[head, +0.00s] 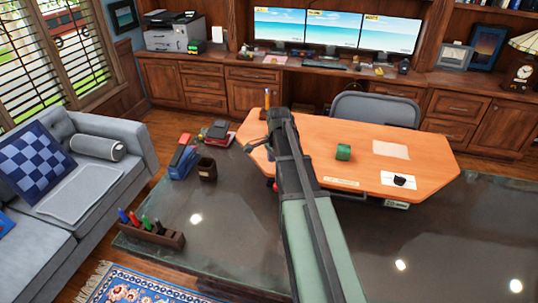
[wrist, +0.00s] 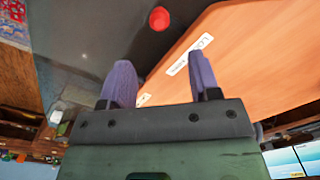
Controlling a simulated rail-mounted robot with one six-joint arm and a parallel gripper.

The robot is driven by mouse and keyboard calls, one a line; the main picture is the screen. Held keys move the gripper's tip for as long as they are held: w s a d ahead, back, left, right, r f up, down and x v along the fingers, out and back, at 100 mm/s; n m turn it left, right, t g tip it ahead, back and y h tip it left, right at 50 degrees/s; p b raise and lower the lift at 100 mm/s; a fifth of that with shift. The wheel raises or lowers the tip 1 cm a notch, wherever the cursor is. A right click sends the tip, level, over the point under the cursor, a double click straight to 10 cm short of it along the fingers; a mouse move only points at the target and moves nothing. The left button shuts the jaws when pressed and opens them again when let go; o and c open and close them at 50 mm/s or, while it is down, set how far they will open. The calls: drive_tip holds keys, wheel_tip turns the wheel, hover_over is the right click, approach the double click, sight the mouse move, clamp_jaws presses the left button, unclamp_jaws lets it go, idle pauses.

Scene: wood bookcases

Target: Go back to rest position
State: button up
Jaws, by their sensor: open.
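My gripper (wrist: 160,68) shows in the wrist view with its two purple fingers spread apart and nothing between them. Past the fingers are the edge of the orange wooden tabletop (wrist: 262,60) and the dark glossy surface (wrist: 110,30) beside it. In the head view my arm reaches up from the bottom centre to the left part of the orange tabletop (head: 375,135). A red round thing (wrist: 159,18) shows beyond the fingers in the wrist view.
A green block (head: 343,152), a paper (head: 391,150) and a small black item (head: 399,181) on a white card lie on the tabletop. Left of my arm are a dark cup (head: 207,170), several books and a marker holder (head: 151,232). A grey chair (head: 375,108) stands behind.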

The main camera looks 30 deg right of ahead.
drive_tip(key=s+a+f+n+b, duration=0.1)
drive_tip(key=s+a+n, duration=0.3)
drive_tip(key=a+n, duration=0.2)
drive_tip(key=s+a+f+n+b, duration=0.1)
drive_tip(key=s+a+n, duration=0.4)
drive_tip(key=a, duration=0.5)
drive_tip(key=s+a+f+n+b, duration=0.1)
drive_tip(key=s+a+n, duration=0.4)
drive_tip(key=a+n, duration=0.2)
drive_tip(key=shift+a, duration=0.85)
